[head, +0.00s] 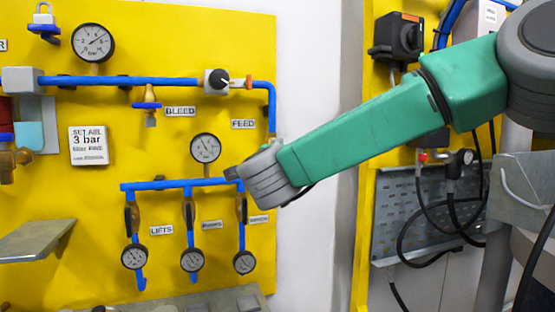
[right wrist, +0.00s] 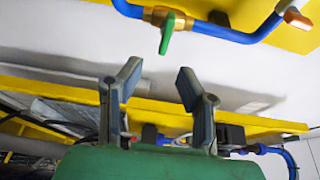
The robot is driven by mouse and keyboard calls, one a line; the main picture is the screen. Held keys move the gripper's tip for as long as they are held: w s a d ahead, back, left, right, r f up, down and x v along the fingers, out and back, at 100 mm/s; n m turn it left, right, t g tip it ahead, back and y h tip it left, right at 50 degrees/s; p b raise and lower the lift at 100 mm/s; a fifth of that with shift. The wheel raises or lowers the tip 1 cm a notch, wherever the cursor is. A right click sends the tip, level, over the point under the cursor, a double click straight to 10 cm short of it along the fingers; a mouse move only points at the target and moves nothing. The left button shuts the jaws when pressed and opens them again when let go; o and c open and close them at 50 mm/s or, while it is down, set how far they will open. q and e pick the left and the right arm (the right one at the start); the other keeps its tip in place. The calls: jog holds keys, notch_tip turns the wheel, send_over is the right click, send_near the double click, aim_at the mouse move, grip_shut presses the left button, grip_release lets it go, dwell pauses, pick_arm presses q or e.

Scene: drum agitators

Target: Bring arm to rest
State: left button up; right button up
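My right arm (head: 370,125), green with grey joints, reaches in from the right and ends in front of the right edge of the yellow panel. In the head view its gripper is mostly hidden behind the grey wrist end. In the right wrist view the right gripper (right wrist: 158,88) has its two grey fingers spread apart with nothing between them. A green valve lever (right wrist: 168,35) on a blue pipe (right wrist: 215,28) shows beyond the fingertips, apart from them. My left gripper is not in view.
The yellow panel (head: 95,210) carries blue pipes, several gauges, valves and labels such as BLEED and FEED. A grey shelf (head: 35,240) juts out at left. At right, a second yellow panel (head: 368,220) has hanging black hoses (head: 425,205). A bare white wall (head: 310,240) lies between.

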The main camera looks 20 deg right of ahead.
jog(key=shift+s, duration=0.1)
notch_tip(320, 180, down, 23)
jog(key=s+a+n+g+y, duration=0.2)
jog(key=s+n+y, duration=0.15)
jog(key=n, duration=0.45)
jog(key=s+d+f+n+g+y, duration=0.1)
jog(key=s+f+n+g, duration=0.2)
jog(key=f, duration=0.5)
jog(key=s+f+n+y, duration=0.25)
jog(key=s+f, duration=0.25)
jog(key=f, duration=0.4)
jog(key=s+d+f+n+g, duration=0.2)
jog(key=s+f+g, duration=0.1)
jog(key=s+f, duration=0.35)
jog(key=s+d+f+n+g, duration=0.2)
jog(key=s+f+n, duration=0.1)
jog(key=s+f, duration=0.4)
jog(key=s+d+f+n+g, duration=0.2)
jog(key=s+g, duration=0.1)
jog(key=s, duration=0.7)
jog(key=s+d+f+n+g+b, duration=0.1)
jog(key=s+d+f+n+g, duration=0.1)
jog(key=s, duration=0.9)
jog(key=shift+s+d+f+g+h, duration=0.3)
jog(key=shift+d+f+g, duration=0.2)
jog(key=shift+d, duration=0.3)
jog(key=shift+w, duration=0.25)
